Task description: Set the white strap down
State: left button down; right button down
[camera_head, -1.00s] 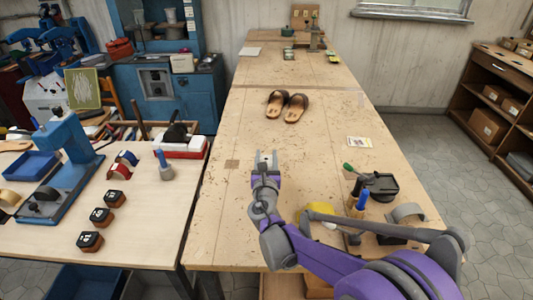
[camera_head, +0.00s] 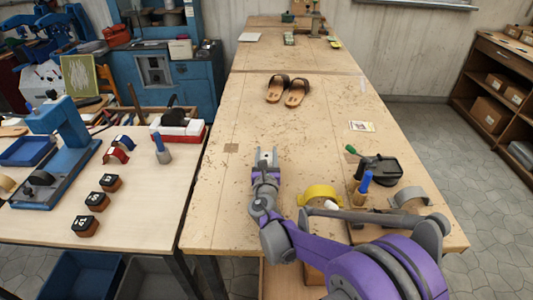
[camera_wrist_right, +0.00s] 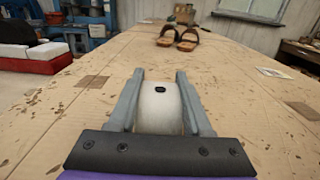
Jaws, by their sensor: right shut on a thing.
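The white strap (camera_wrist_right: 160,107) shows in the right wrist view between the fingers of my right gripper (camera_wrist_right: 160,82). It is a pale curved band with a small dark slot. In the head view my right gripper (camera_head: 267,158) is shut on the strap, over the near half of the long wooden table (camera_head: 215,200). The strap is too small there to make out clearly. I cannot tell whether it touches the table. My left gripper is out of view.
Two brown sandals (camera_head: 287,90) lie farther up the table. A yellow strap (camera_head: 320,193), a blue-handled tool (camera_head: 364,184), a black device (camera_head: 377,168) and a grey strap (camera_head: 410,196) lie right of my gripper. A card (camera_head: 361,126) lies beyond them. The tabletop between gripper and sandals is clear.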

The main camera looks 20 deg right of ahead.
jog(key=shift+f+b, duration=0.4)
jog(key=shift+f, duration=0.25)
jog(key=shift+c, duration=1.3)
grip_release()
